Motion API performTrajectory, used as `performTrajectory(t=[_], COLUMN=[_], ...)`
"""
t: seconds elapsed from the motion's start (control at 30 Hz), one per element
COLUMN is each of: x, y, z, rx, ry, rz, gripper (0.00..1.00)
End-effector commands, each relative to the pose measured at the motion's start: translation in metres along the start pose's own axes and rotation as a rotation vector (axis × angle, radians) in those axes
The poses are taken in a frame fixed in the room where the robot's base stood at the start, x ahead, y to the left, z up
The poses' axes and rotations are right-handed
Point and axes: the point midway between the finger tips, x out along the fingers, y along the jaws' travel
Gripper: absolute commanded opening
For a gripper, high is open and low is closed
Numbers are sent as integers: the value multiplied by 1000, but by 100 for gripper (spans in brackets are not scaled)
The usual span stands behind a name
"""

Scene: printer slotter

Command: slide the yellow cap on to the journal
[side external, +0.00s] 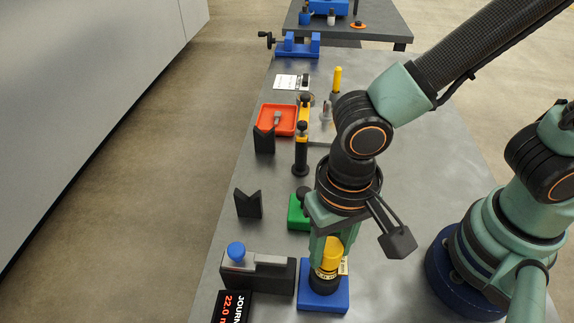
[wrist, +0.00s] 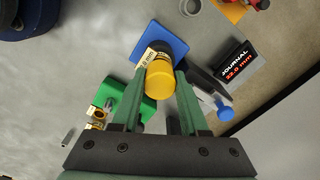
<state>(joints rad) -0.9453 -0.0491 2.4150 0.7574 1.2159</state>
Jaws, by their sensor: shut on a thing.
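The yellow cap (side external: 332,252) is upright between the fingers of my gripper (side external: 326,264), which is shut on it. In the wrist view the yellow cap (wrist: 160,84) shows end-on between the two green fingers. A pale label marked in mm (wrist: 150,54) shows beside it. The cap stands over the blue base block (side external: 339,300), with a dark band at its lower end. The blue block also shows in the wrist view (wrist: 163,36). The journal is hidden under the cap and gripper, and I cannot tell how far the cap is over it.
A display reading JOURNAL 22.0 mm (side external: 231,308) and a dark fixture with a blue knob (side external: 236,251) stand to the left. A green block (side external: 298,214) is close behind. Black V-blocks (side external: 249,204) and a red tray (side external: 277,120) are farther back. The table's right is mostly clear.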

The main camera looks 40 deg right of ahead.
Motion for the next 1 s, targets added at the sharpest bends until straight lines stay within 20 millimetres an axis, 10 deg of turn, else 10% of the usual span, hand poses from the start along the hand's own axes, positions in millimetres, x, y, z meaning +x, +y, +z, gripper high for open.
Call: performTrajectory(t=[0.97,1.0], x=[6,6], y=[1,1], z=[0,0], rx=[0,0], ry=[-1,0], rz=[1,1], gripper=[0,48])
